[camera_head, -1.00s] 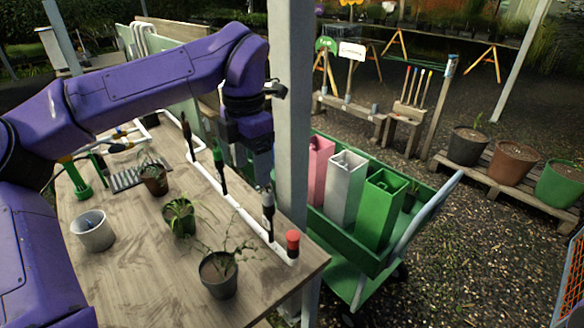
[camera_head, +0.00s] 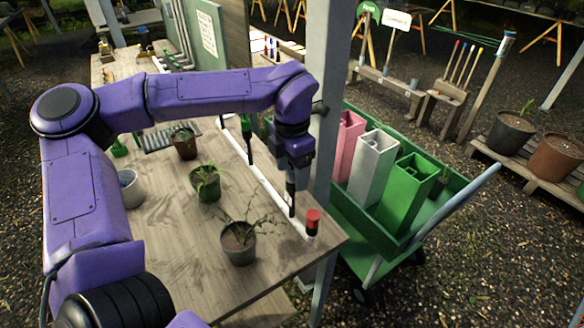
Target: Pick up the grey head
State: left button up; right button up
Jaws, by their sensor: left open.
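The grey head (camera_head: 291,188) is a slim upright piece with a dark lower part. It stands on the white pipe along the right edge of the wooden table. My left gripper (camera_head: 299,166) points down right above it and hides its top. The jaws are open. I cannot tell whether the fingers are around the head or just above it. My right gripper is not in view.
A red-topped head (camera_head: 313,220) stands close by at the pipe's near end. A grey post (camera_head: 326,130) rises just right of the gripper. A potted plant (camera_head: 239,250) stands in front. A green cart (camera_head: 378,235) holds pink, white and green square tubes.

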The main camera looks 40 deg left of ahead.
pick_arm(q)
jog(key=c, duration=1.1)
notch_tip(320, 180, up, 3)
jog(key=shift+w+f, duration=0.1)
jog(key=shift+f, duration=0.05)
jog(key=s+a+r, duration=0.2)
jog(key=a+r, duration=0.1)
jog(key=a, duration=0.1)
jog(key=s+a+r+b, duration=0.1)
jog(key=s+a+r, duration=0.2)
jog(key=a+r, duration=0.1)
jog(key=s+a+r, duration=0.2)
jog(key=a+r, duration=0.1)
jog(key=a, duration=0.1)
jog(key=shift+s+r, duration=0.15)
jog(key=shift+r, duration=0.05)
